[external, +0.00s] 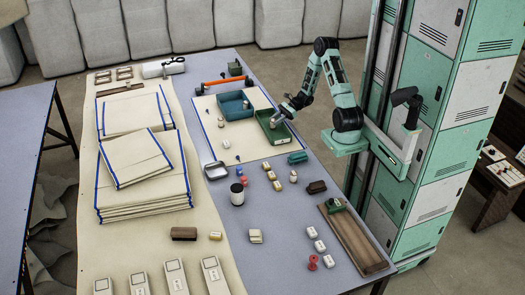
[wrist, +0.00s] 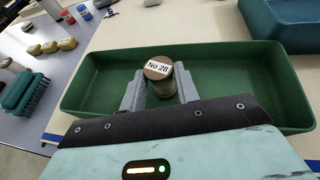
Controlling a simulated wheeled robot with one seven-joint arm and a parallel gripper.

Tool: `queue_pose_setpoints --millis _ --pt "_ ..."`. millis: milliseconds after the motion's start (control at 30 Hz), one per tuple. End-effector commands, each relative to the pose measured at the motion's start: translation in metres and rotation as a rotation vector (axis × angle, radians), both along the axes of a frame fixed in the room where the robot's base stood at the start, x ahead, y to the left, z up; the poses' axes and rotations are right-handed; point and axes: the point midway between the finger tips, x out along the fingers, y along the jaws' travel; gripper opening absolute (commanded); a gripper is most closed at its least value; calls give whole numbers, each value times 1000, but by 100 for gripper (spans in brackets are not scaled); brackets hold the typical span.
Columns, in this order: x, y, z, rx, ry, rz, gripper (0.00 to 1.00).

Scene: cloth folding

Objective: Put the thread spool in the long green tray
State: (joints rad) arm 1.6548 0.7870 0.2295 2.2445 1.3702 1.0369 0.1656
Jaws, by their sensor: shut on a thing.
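The long green tray (wrist: 230,85) fills much of the wrist view; in the external view the tray (external: 284,136) lies on the cream mat beside a blue bin. My gripper (wrist: 160,88) is shut on the thread spool (wrist: 158,68), a brown-topped spool with a white label reading "No 28". In the wrist view the spool appears over the tray's interior. In the external view my gripper (external: 275,120) is at the tray, with the pale spool just visible below it. I cannot tell whether the spool touches the tray floor.
The blue bin (external: 235,105) stands left of the green tray. A teal brush (external: 297,157) and several small blocks and spools lie in front of it. An orange-handled bar (external: 222,85) lies behind. Stacks of folded cloth (external: 140,170) cover the left side.

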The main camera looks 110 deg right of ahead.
Motion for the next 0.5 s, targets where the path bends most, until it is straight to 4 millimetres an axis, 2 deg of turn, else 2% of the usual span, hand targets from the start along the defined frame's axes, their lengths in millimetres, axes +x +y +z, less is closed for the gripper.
queue_pose_setpoints --millis 100,133,200,500 --pt "0 0 -4 0 0 1 9" --pt "0 0 -3 0 0 0 39" --pt "0 0 -2 0 0 0 53" --pt "0 0 0 0 0 0 53"
